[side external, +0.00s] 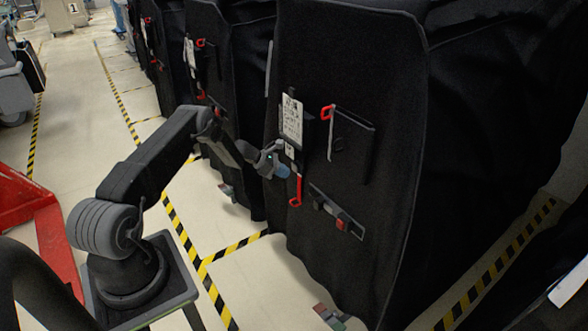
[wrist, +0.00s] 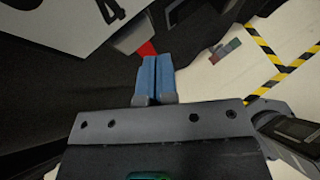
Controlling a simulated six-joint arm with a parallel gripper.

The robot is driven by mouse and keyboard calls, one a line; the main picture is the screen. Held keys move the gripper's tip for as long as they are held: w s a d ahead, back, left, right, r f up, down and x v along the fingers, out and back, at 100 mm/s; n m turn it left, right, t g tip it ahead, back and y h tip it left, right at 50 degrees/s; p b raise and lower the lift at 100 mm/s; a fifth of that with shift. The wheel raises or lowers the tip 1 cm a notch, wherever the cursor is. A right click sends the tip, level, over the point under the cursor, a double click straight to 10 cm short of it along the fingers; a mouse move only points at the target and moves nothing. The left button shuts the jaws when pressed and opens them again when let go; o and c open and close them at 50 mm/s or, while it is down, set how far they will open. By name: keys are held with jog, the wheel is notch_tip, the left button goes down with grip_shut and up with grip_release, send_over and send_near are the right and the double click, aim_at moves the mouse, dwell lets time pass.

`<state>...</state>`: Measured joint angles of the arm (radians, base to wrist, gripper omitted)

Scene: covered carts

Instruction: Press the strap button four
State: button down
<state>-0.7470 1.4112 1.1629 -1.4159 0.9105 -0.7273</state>
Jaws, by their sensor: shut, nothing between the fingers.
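My gripper (side external: 281,171) is at the front of a black covered cart (side external: 350,60), just under the cart's white label sheet (side external: 292,118). In the wrist view its two blue fingers (wrist: 156,60) are together and empty. A white plate with a dark "4" (wrist: 85,25) shows at the upper left there. A pale grey piece (wrist: 130,38) with a red strap part (wrist: 148,49) lies at the plate's lower edge, just past the fingertips. The red strap (side external: 298,188) hangs beside my gripper in the side view. I cannot tell whether the fingertips touch anything, and no button is clearly made out.
A pocket (side external: 352,145) with a red loop and a lower strap patch (side external: 337,212) are on the same cart. More covered carts (side external: 240,60) stand behind to the left. Yellow-black tape (side external: 205,270) marks the floor. A red pallet jack (side external: 45,225) stands at left.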

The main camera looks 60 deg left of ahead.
jog(key=shift+w, duration=0.1)
jog(key=shift+w, duration=0.35)
jog(key=shift+w, duration=0.6)
dwell(1.0)
jog(key=shift+s, duration=1)
jog(key=shift+s, duration=0.15)
jog(key=s, duration=0.4)
jog(key=shift+s, duration=0.4)
jog(key=shift+r, duration=0.1)
